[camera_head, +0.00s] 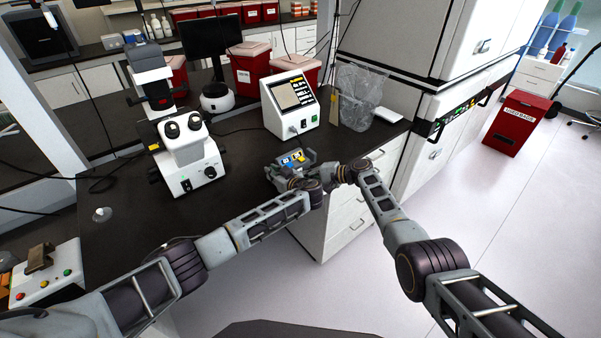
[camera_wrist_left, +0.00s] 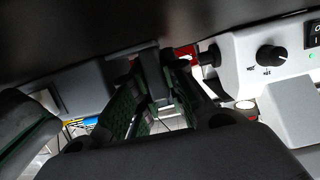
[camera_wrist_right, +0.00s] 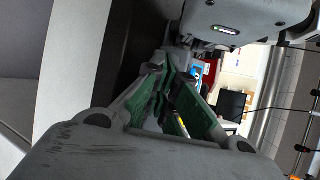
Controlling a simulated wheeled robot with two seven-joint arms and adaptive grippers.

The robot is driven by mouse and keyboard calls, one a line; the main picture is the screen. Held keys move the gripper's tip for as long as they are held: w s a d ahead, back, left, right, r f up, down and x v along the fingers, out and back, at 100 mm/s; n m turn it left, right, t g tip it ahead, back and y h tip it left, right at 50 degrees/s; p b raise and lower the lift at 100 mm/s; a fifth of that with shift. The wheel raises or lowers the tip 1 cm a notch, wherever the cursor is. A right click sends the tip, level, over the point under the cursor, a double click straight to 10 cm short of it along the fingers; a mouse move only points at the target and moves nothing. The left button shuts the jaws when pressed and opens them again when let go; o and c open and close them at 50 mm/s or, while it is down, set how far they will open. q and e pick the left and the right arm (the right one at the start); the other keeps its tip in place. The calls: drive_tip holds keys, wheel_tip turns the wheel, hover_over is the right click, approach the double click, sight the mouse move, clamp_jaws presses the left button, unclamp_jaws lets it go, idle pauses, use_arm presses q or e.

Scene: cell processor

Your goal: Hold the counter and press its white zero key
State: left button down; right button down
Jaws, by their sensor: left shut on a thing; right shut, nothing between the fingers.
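The counter (camera_head: 290,159), a small grey device with blue, yellow and pale keys, is near the right front edge of the dark bench. My left gripper (camera_head: 294,174) is at its near side and shut on it; my own wrist hides part of it. In the left wrist view the dark fingers (camera_wrist_left: 150,95) are close together, and coloured keys show at left. My right gripper (camera_wrist_right: 165,75) is shut and empty, close to the counter's right side. I cannot tell from the frames whether it touches a key. The white zero key is too small to pick out.
A white instrument with a screen (camera_head: 292,105) stands behind the counter, with a clear bag (camera_head: 360,92) to its right. A microscope (camera_head: 185,150) stands at left. White drawers (camera_head: 350,215) are below the bench edge. The bench between microscope and counter is mostly clear.

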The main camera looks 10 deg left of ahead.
drive_tip(key=shift+w+a, duration=0.1)
idle(0.3)
idle(0.5)
drive_tip(key=shift+s+d, duration=0.6)
drive_tip(key=shift+s, duration=0.05)
drive_tip(key=shift+s+d, duration=1.75)
drive_tip(key=shift+d, duration=0.05)
use_arm(q)
drive_tip(key=c, duration=1.4)
unclamp_jaws()
drive_tip(key=shift+o, duration=0.2)
drive_tip(key=shift+d, duration=0.1)
